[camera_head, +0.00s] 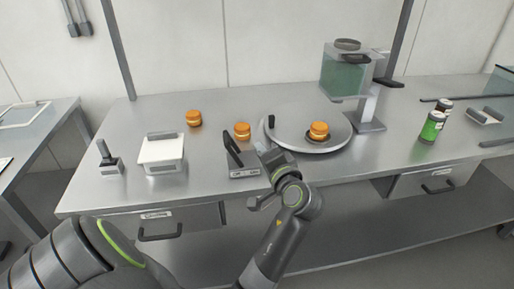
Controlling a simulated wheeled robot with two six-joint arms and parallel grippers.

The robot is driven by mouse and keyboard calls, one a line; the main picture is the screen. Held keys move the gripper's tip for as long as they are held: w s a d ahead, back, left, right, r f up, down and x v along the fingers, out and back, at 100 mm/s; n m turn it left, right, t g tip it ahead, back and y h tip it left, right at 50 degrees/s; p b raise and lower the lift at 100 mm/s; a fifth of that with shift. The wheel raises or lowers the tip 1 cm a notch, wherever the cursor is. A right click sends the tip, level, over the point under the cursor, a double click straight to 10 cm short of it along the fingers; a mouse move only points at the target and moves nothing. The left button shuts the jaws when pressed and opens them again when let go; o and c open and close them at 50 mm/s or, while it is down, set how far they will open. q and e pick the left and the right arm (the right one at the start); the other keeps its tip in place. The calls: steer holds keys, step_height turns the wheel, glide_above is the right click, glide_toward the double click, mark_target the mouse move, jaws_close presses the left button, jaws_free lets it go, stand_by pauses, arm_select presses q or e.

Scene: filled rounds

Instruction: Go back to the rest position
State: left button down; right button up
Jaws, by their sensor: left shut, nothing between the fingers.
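My left gripper (265,152) is shut and empty. It is over the metal worktop (220,103), at the front left edge of a round grey plate (338,143), and its fingers are small in the picture. A round orange-and-tan item (319,129) sits on a dark disc on the plate, to the right of the gripper. Two similar items stand on the worktop, one (242,130) just behind and left of the gripper and one (194,118) farther left. I cannot tell whether the gripper touches the plate. My right gripper is not in view.
A black lever on a labelled base (243,172) stands left of my gripper. A white lidded box (161,155) and a small lever device (109,162) are farther left. Two drawers are below.

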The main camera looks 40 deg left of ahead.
arm_select(q)
steer(key=shift+s+d, duration=0.2)
steer(key=shift+s, duration=0.1)
stand_by(0.4)
